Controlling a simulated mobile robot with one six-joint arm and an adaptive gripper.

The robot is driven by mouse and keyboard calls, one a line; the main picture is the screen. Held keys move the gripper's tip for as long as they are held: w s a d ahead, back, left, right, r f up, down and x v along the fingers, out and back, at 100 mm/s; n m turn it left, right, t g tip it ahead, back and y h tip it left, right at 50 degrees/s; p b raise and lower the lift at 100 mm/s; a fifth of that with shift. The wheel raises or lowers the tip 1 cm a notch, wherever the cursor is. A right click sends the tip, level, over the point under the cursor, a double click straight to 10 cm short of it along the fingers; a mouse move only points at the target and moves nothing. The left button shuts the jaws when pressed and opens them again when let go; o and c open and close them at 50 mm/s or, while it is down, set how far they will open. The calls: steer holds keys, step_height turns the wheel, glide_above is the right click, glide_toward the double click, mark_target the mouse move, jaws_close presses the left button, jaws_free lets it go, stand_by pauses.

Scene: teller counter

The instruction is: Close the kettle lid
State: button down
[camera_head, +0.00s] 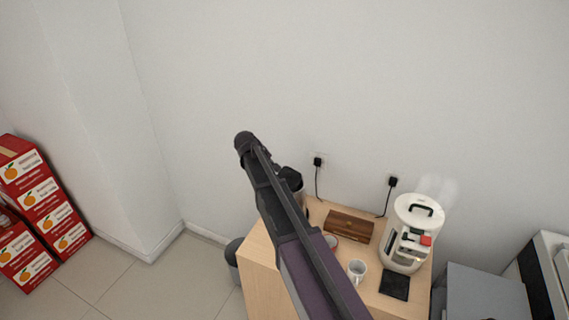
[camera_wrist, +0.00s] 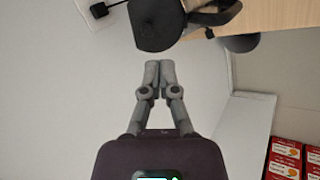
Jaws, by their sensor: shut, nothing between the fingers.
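The kettle stands at the left back of the wooden counter, mostly hidden behind my arm in the head view. Its dark lid (camera_head: 290,177) shows there beside my arm, apparently raised. In the wrist view the round black lid (camera_wrist: 155,28) stands open beside the greyish kettle body (camera_wrist: 205,8), which is cut off by the top edge. My gripper (camera_wrist: 159,64) has its fingers together, with nothing between them. The fingertips are just short of the lid's edge in the picture; a small gap shows. I cannot make out the fingers in the head view.
The wooden counter (camera_head: 258,272) also holds a brown wooden box (camera_head: 349,225), a white mug (camera_head: 357,271), a white appliance (camera_head: 411,245) and a black pad (camera_head: 394,285). Wall sockets with cords (camera_head: 318,161) are behind. A dark bin (camera_head: 233,254) stands left of the counter; red cartons (camera_head: 45,212) are further left.

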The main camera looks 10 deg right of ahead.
steer(key=w+r, duration=0.2)
steer(key=shift+w+a+n+h, duration=0.3)
steer(key=shift+a, duration=0.1)
steer(key=shift+f, duration=0.1)
steer(key=b, duration=1.1)
glide_toward(288, 173)
steer(key=x, duration=0.7)
steer(key=shift+w+f, duration=0.2)
steer(key=shift+f, duration=0.2)
steer(key=shift+d, duration=0.2)
